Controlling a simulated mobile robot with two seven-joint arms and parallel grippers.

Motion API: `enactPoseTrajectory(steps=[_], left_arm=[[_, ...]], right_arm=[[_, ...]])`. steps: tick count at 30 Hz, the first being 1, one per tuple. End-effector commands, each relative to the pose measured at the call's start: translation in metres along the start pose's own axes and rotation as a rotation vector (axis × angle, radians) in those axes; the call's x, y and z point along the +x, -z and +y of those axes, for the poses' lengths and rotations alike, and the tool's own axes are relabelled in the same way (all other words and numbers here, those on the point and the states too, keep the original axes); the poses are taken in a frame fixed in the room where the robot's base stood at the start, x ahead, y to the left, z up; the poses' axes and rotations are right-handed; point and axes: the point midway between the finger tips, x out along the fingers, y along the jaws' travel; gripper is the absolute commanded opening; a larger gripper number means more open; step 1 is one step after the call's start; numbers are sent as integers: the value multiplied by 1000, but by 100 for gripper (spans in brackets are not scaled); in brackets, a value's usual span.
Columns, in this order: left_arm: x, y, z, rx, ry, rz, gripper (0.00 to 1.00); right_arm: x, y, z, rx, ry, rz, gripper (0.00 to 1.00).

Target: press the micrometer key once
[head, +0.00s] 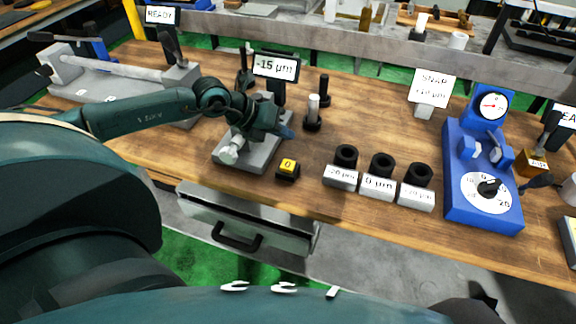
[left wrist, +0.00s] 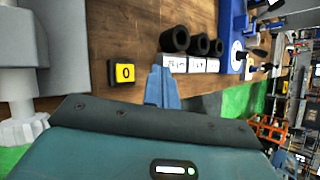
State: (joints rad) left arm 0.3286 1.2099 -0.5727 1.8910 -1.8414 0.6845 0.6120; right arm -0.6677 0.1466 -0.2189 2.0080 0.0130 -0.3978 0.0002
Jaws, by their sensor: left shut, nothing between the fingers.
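The display (head: 276,67) behind the stand reads -15 µm. My left gripper (head: 288,132) is over the stand's right side, behind and above the key and apart from it. Its blue fingers (left wrist: 162,86) are shut and empty, to the right of the key in the left wrist view. My right gripper is not in view.
Several black rings (head: 382,163) stand on labelled white blocks right of the key. A blue gauge (head: 480,160) with dials stands further right. A pin on a black base (head: 313,112) stands behind my gripper. An open drawer (head: 250,222) juts out below the bench.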

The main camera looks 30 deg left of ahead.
Motion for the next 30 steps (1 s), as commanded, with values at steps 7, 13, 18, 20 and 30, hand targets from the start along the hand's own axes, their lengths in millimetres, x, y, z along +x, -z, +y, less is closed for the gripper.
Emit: enactPoseTrajectory(steps=[7,13,18,20,30], left_arm=[[30,22,22,0,0,1,0],[44,32,32,0,0,1,0],[50,36,36,0,1,1,0],[50,37,36,0,1,1,0],[50,36,36,0,1,1,0]], right_arm=[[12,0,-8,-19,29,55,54],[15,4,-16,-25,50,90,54],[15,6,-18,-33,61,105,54],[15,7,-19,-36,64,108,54],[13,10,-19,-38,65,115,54]])
